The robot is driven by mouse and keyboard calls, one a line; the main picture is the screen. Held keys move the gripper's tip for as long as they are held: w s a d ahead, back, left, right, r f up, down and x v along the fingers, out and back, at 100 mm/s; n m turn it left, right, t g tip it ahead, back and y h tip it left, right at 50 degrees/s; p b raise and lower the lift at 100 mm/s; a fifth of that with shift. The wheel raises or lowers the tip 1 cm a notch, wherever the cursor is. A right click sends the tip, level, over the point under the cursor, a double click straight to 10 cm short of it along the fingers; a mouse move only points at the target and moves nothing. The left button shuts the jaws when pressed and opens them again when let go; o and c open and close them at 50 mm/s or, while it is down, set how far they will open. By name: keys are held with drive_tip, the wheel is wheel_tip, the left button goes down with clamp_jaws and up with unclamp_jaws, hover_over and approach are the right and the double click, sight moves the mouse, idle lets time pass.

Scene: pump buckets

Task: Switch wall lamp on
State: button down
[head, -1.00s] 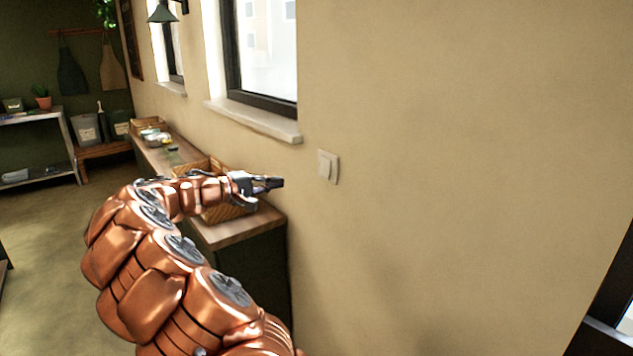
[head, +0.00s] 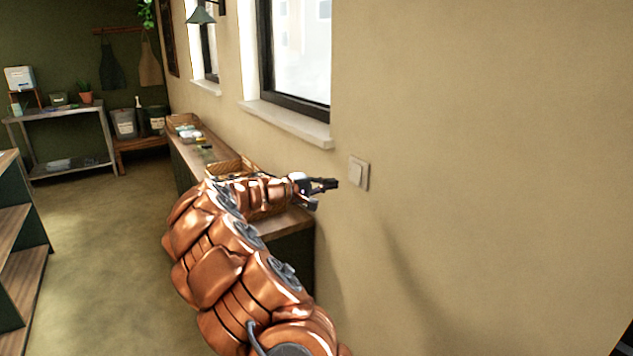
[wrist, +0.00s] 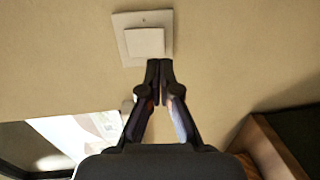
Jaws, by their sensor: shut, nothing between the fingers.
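The wall switch (head: 358,172) is a pale square plate with a rocker on the beige wall, right of the window sill. In the wrist view the switch (wrist: 144,40) is near the top, just beyond my fingertips. My gripper (head: 334,184) is shut and empty, its tips pointing at the wall just left of the switch in the head view. In the wrist view my gripper (wrist: 160,64) shows its tips together at the lower right edge of the rocker. I cannot tell whether they touch it. The green wall lamp (head: 201,15) hangs at the top left; no clear glow shows.
A wooden-topped counter (head: 290,222) with baskets runs along the wall below my arm. The window sill (head: 285,124) juts out above and left of the switch. A shelf unit (head: 22,250) stands at the left. The wall right of the switch is bare.

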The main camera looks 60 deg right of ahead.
sight(354, 181)
drive_tip(key=p+x, duration=0.2)
drive_tip(key=x, duration=0.4)
drive_tip(key=shift+s+d, duration=0.15)
drive_tip(key=shift+f+b, duration=0.25)
drive_tip(key=shift+b, duration=0.2)
